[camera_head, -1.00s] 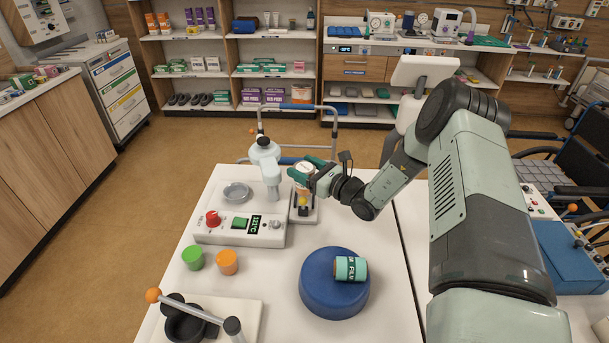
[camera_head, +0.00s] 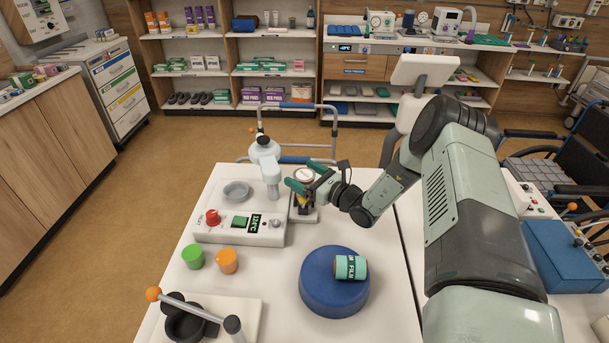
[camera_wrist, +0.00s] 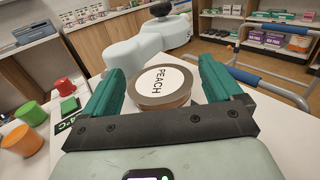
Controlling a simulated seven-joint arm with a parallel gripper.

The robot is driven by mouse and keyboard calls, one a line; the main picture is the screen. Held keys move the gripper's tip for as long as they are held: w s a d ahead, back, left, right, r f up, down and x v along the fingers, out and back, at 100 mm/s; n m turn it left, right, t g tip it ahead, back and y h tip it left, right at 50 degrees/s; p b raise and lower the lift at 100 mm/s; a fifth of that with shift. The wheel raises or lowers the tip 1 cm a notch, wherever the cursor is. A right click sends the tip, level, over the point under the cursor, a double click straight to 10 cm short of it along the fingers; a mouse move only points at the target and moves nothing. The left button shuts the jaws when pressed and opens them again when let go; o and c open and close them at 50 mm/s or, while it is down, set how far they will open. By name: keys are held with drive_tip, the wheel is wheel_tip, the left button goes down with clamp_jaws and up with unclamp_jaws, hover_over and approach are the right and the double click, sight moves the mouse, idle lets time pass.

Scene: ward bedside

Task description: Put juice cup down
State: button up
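The juice cup (camera_wrist: 160,84) has a round brown-rimmed lid with a white label reading PEACH. It sits between the two green fingers of my gripper (camera_wrist: 160,90), which appear closed on its sides. In the head view, my gripper (camera_head: 308,178) holds the cup (camera_head: 303,174) upright at a small grey stand (camera_head: 304,214) to the right of the white heater unit. The fingers hide part of the cup. I cannot tell whether its bottom touches the stand.
A white machine with a round head (camera_head: 265,150) stands close left of the cup. The heater unit (camera_head: 215,234) has a red knob and a display. Green (camera_head: 193,257) and orange (camera_head: 228,261) cups stand in front. A blue round pad (camera_head: 322,300) carries a teal roll (camera_head: 350,267).

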drive_tip(key=shift+r, duration=0.35)
drive_tip(key=v, duration=1.2)
drive_tip(key=shift+r, duration=0.15)
drive_tip(key=s+a+r+n+g+h, duration=0.25)
drive_tip(key=s+r+n+g, duration=0.45)
drive_tip(key=r, duration=0.4)
drive_tip(key=s+a+r+n+g+h, duration=0.2)
drive_tip(key=s+a+r+n+g, duration=0.2)
drive_tip(key=s+r+n, duration=0.6)
drive_tip(key=s+d+r+n+t+h, duration=0.5)
drive_tip(key=s+d+r+n+h, duration=0.3)
drive_tip(key=s+d+r, duration=0.3)
drive_tip(key=s+r+h, duration=0.1)
drive_tip(key=s+r, duration=0.1)
drive_tip(key=s, duration=0.2)
drive_tip(key=shift+s+d+t+h, duration=0.2)
drive_tip(key=shift+d+t+h, duration=0.05)
drive_tip(key=shift+t+h, duration=0.15)
